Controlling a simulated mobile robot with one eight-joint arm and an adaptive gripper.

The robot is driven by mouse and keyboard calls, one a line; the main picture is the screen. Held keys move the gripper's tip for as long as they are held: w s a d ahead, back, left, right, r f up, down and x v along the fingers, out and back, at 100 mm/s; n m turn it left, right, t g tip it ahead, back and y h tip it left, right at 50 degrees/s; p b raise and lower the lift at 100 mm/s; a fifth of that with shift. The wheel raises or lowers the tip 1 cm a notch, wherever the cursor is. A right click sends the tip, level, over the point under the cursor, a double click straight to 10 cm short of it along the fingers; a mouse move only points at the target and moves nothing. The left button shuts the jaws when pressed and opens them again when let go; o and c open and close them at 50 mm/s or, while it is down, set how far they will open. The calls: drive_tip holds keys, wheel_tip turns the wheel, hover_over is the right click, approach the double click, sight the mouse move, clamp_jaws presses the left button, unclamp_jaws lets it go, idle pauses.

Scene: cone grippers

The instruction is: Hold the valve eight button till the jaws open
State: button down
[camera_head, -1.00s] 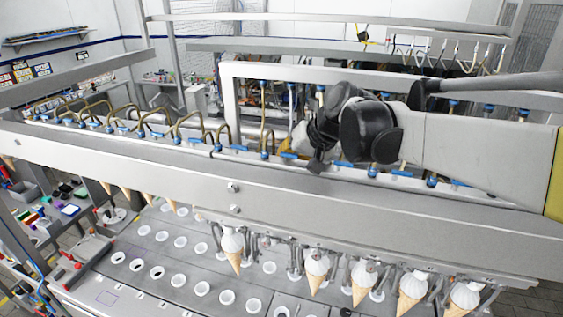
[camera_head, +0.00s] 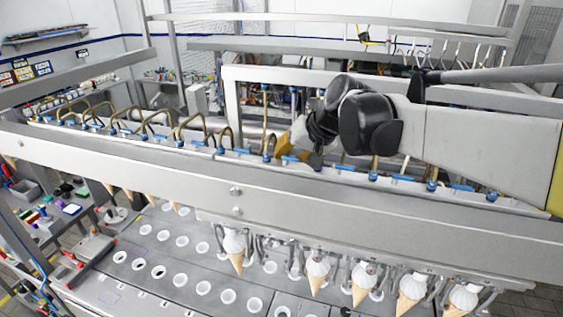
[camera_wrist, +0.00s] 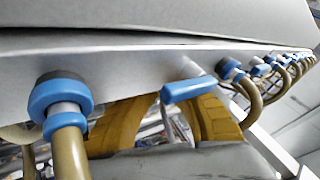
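Blue valve buttons line the rail top; one blue lever-like piece (camera_wrist: 190,90) lies close to my gripper in the wrist view. No number is readable, so I cannot tell which is valve eight. My gripper (camera_wrist: 170,110) shows two yellow fingers standing apart, with a grey stem and background between them. In the head view my gripper (camera_head: 290,150) is at the rail, partly hidden by my black wrist. I cannot tell whether it touches a button. Below the rail, metal jaws hold cones, such as the leftmost white-topped cone (camera_head: 236,254); these jaws look shut.
A blue fitting with a tan hose (camera_wrist: 60,105) stands left of my fingers. More hoses (camera_head: 190,125) arch along the rail at left. A grey frame (camera_head: 228,95) rises behind. The table with round white holders (camera_head: 203,288) lies below the rail.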

drive_tip(key=shift+r+p, duration=1.6)
drive_tip(key=shift+r, duration=0.9)
